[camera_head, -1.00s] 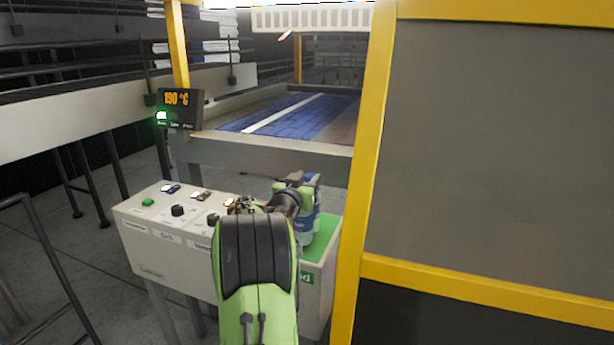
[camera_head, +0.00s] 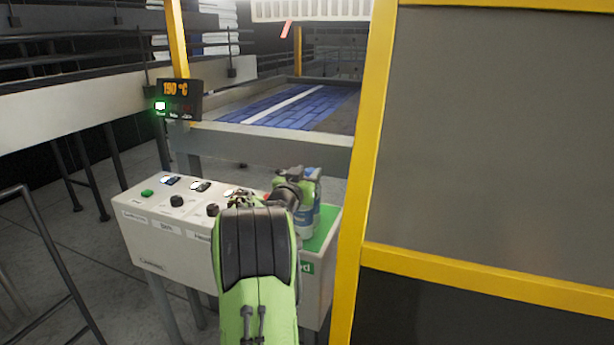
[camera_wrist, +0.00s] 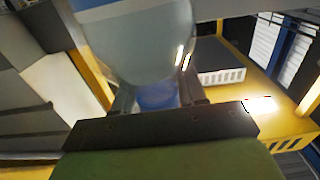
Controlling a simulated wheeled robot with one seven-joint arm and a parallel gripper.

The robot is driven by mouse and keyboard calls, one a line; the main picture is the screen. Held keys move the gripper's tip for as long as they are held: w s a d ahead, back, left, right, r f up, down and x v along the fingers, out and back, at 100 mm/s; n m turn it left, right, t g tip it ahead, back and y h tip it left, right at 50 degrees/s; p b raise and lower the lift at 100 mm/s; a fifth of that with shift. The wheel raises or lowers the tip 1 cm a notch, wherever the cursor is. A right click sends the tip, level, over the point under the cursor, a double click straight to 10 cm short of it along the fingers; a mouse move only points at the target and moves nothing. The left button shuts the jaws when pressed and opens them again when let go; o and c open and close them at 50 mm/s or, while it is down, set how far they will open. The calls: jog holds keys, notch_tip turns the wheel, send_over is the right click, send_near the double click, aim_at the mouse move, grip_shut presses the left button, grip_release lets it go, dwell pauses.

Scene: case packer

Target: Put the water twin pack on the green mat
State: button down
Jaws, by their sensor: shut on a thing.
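The water twin pack (camera_head: 304,222) is bottles with a blue and white label. It stands about upright over the green mat (camera_head: 325,231); I cannot tell whether its base touches the mat. My gripper (camera_head: 308,177) is shut on it near the top. In the wrist view a clear bottle of the pack (camera_wrist: 140,40) fills the upper middle, with its blue cap (camera_wrist: 157,95) between my fingers (camera_wrist: 158,100). My own arm hides the pack's left side and part of the mat in the head view.
The mat is at the right end of a white control box (camera_head: 165,240) with knobs and buttons. A yellow post (camera_head: 368,150) and grey panel (camera_head: 500,130) stand close on the right. A blue conveyor (camera_head: 290,107) lies behind. A display (camera_head: 178,100) reads 190 °C.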

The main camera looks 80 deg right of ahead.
jog(key=c, duration=0.6)
grip_release()
jog(key=shift+o, duration=0.3)
jog(key=shift+f, duration=0.2)
jog(key=w+a+b, duration=0.1)
jog(key=a+b, duration=0.1)
jog(key=a, duration=1.3)
jog(key=shift+w+a+b, duration=0.2)
jog(key=shift+a+b, duration=0.2)
jog(key=shift+r, duration=0.1)
jog(key=a+b, duration=0.2)
jog(key=a, duration=0.6)
jog(key=shift+w, duration=0.4)
